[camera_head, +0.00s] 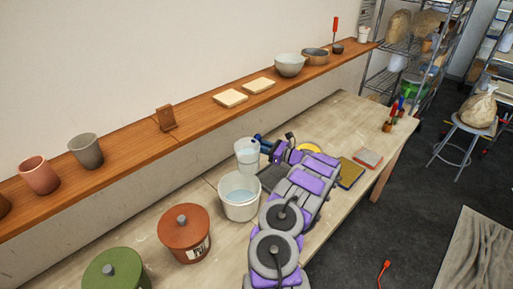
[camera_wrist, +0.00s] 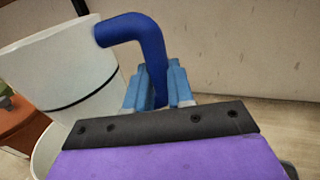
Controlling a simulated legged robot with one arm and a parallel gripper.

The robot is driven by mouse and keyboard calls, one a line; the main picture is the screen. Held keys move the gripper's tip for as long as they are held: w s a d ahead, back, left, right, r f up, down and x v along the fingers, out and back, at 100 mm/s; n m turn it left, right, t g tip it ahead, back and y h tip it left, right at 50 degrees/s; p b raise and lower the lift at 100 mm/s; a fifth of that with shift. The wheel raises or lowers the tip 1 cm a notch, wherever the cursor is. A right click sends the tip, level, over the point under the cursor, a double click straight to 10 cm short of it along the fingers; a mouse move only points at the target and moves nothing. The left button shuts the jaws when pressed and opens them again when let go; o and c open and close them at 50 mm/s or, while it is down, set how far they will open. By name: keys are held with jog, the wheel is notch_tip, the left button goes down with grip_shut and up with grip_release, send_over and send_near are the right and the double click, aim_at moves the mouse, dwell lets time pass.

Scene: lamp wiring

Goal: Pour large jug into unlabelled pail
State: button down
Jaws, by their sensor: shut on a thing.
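The large jug is white with a dark line round it and a blue handle; it shows in the head view (camera_head: 247,157) and wrist view (camera_wrist: 70,70). My gripper (camera_head: 268,146) is shut on the blue handle (camera_wrist: 135,32), with its blue fingers (camera_wrist: 155,88) either side. Pale liquid shows inside the jug. The unlabelled pail (camera_head: 240,211) is white, open, and holds pale bluish liquid. The jug is just behind and above the pail's back rim in the head view; part of the pail rim (camera_wrist: 42,150) shows below it in the wrist view. Its exact tilt is hard to tell.
An orange lidded pail with a label (camera_head: 184,240) and a green lidded pail (camera_head: 117,270) stand to the left on the bench. A yellow-topped block (camera_head: 348,172) and a red block (camera_head: 369,159) lie right of my arm. A wooden shelf (camera_head: 200,112) runs behind.

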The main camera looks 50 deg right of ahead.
aim_at(260, 140)
jog(key=shift+w+d+r, duration=0.15)
jog(key=shift+d, duration=0.2)
jog(key=shift+w+r+n, duration=0.1)
jog(key=shift+r+n, duration=0.05)
jog(key=shift+n, duration=0.15)
jog(key=shift+a+r+n, duration=0.35)
jog(key=shift+r+n, duration=0.1)
jog(key=shift+r, duration=0.2)
jog(key=shift+a+r+n, duration=0.35)
jog(key=shift+r+n, duration=0.1)
jog(key=shift+r, duration=0.3)
jog(key=shift+d+r+n, duration=0.1)
jog(key=shift+r+n, duration=1.75)
jog(key=shift+n, duration=0.45)
jog(key=shift+r+n, duration=0.25)
jog(key=shift+n, duration=0.25)
jog(key=shift+n+b, duration=0.8)
jog(key=shift+b, duration=0.05)
jog(key=shift+r, duration=0.15)
jog(key=shift+s+a+r+n+b, duration=0.1)
jog(key=shift+a+r+n+b, duration=0.1)
jog(key=shift+a+n+b, duration=0.3)
jog(key=shift+s+a+r+n+b, duration=0.15)
jog(key=shift+a+n+b, duration=0.15)
jog(key=shift+a+b, duration=0.25)
jog(key=shift+a+f+n+b, duration=0.1)
jog(key=shift+n+b, duration=0.2)
jog(key=shift+b, duration=0.3)
